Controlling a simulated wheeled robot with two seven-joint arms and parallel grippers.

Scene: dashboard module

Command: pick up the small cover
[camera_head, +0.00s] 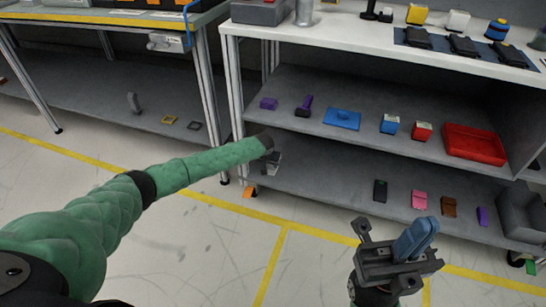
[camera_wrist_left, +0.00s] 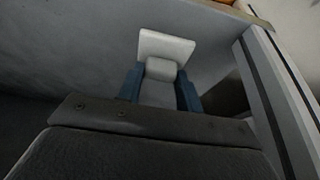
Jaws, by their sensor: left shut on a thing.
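The small cover (camera_wrist_left: 166,47) is a pale, whitish piece with a flat plate and a narrower block below it. In the left wrist view it sits between the two blue fingers of my left gripper (camera_wrist_left: 160,92), which is shut on it. In the head view my left gripper (camera_head: 270,160) is at the left end of the lower shelf, largely hidden by my arm, and the cover is hard to make out there. My right gripper (camera_head: 415,240) is at the bottom right, in front of the shelves, with its blue fingers together and nothing seen between them.
The lower shelf (camera_head: 330,182) holds several small items, including a pink one (camera_head: 419,199). The upper shelf holds a blue plate (camera_head: 342,119) and a red tray (camera_head: 474,141). A shelf post (camera_head: 235,95) stands close to my left gripper.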

